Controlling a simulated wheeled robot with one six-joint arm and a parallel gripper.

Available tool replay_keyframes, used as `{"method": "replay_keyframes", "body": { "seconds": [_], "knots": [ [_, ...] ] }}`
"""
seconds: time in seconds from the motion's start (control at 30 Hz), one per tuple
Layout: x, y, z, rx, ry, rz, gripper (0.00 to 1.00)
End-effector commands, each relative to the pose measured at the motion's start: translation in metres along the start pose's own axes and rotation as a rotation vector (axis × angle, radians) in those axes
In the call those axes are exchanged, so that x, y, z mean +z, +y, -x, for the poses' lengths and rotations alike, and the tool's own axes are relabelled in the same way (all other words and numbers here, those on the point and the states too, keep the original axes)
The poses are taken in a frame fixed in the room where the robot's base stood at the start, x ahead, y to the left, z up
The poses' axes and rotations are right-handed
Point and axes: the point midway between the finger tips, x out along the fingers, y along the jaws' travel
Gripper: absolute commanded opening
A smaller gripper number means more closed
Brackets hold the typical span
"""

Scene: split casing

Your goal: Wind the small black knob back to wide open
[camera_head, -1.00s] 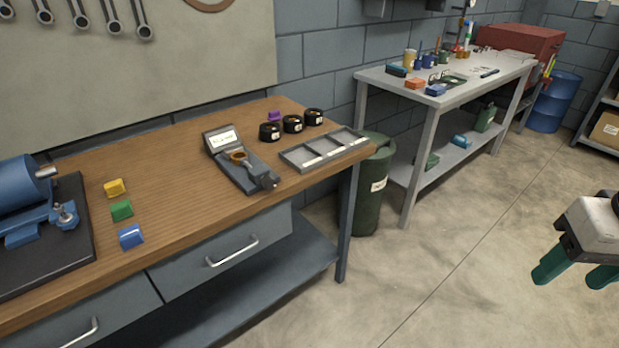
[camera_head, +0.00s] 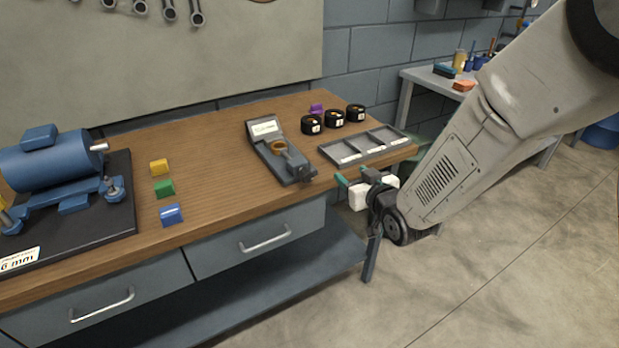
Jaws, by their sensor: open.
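A dark grey measuring fixture (camera_head: 296,172) stands on the wooden bench, with an upright label plate at its back and a brass-coloured ring in it. The small black knob (camera_head: 308,179) appears as a dark shape at the fixture's front right end. How far it is wound cannot be read at this size. My gripper (camera_head: 353,175), with green fingers and white sides, is open and looks empty. It is at the bench's front right edge, to the right of the knob and apart from it in the picture.
A grey divided tray (camera_head: 352,158) lies right of the fixture, close behind my gripper in the picture. Yellow, green and blue blocks (camera_head: 171,214) and a blue motor (camera_head: 55,160) are at left.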

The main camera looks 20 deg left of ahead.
Motion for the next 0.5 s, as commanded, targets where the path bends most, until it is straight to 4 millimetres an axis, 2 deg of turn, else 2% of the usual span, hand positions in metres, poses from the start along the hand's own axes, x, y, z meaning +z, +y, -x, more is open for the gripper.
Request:
{"method": "replay_keyframes", "body": {
  "seconds": [0.03, 0.1, 0.2, 0.37, 0.5],
  "knots": [
    [0.014, -0.019, -0.008, -0.035, 0.038, 0.000, 0.54],
    [0.023, -0.039, -0.015, -0.074, 0.099, -0.001, 0.54],
    [0.032, -0.059, -0.019, -0.114, 0.166, -0.006, 0.54],
    [0.038, -0.074, -0.023, -0.141, 0.216, -0.011, 0.54],
    [0.034, -0.077, -0.038, -0.143, 0.224, -0.011, 0.54]
  ]
}}
